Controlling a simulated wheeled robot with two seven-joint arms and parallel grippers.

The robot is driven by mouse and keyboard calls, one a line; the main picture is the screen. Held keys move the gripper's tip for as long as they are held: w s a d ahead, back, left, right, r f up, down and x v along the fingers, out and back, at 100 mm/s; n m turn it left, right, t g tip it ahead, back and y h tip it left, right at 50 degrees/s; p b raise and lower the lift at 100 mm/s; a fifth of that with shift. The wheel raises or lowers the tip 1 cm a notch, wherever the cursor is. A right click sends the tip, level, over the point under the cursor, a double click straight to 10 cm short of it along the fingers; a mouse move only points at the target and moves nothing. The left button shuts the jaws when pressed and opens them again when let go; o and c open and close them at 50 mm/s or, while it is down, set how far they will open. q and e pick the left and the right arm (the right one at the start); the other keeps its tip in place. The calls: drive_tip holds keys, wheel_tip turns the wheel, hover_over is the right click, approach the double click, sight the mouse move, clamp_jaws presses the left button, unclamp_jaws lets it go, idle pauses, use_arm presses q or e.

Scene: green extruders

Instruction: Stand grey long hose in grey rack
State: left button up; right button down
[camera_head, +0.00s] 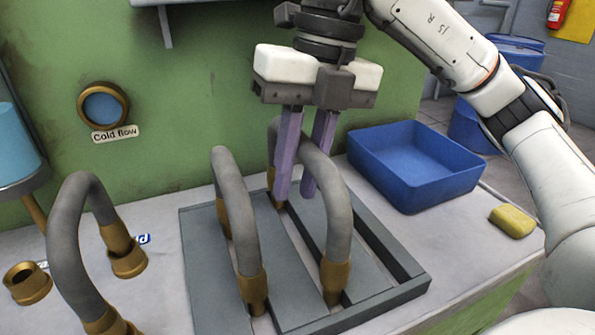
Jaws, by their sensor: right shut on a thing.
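A grey long hose (339,215) with brass ends arches over the grey rack (190,255). My right gripper (296,190), with purple fingers pointing down, is shut on this hose near its back leg. The front brass end is at a slot of the rack; I cannot tell how deep it sits. The back end is partly hidden by the fingers. A second grey hose (233,205) stands upright in the rack, to the left of the held one. A third grey hose (67,225) stands on the table at the left, outside the rack. My left gripper is not in view.
A blue bin (415,190) stands behind and right of the rack. A yellow sponge-like block (512,221) lies near the table's right edge. A loose brass fitting (27,284) sits at the far left. The green machine wall (190,60) closes off the back.

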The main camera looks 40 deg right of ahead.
sight(306, 138)
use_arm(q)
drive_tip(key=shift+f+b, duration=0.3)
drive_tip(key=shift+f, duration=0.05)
use_arm(e)
drive_tip(key=shift+f, duration=0.45)
drive_tip(key=c, duration=1.5)
unclamp_jaws()
drive_tip(key=r+p, duration=0.1)
drive_tip(key=r, duration=0.2)
drive_tip(key=d+r+p, duration=0.1)
drive_tip(key=r, duration=0.2)
drive_tip(key=r+p, duration=0.1)
drive_tip(key=r, duration=0.2)
drive_tip(key=shift+s+d+r, duration=0.1)
drive_tip(key=shift+s+d, duration=0.1)
drive_tip(key=shift+d, duration=0.15)
drive_tip(key=shift+d+r+p, duration=0.1)
drive_tip(key=shift+r+p, duration=0.3)
drive_tip(key=shift+r, duration=0.05)
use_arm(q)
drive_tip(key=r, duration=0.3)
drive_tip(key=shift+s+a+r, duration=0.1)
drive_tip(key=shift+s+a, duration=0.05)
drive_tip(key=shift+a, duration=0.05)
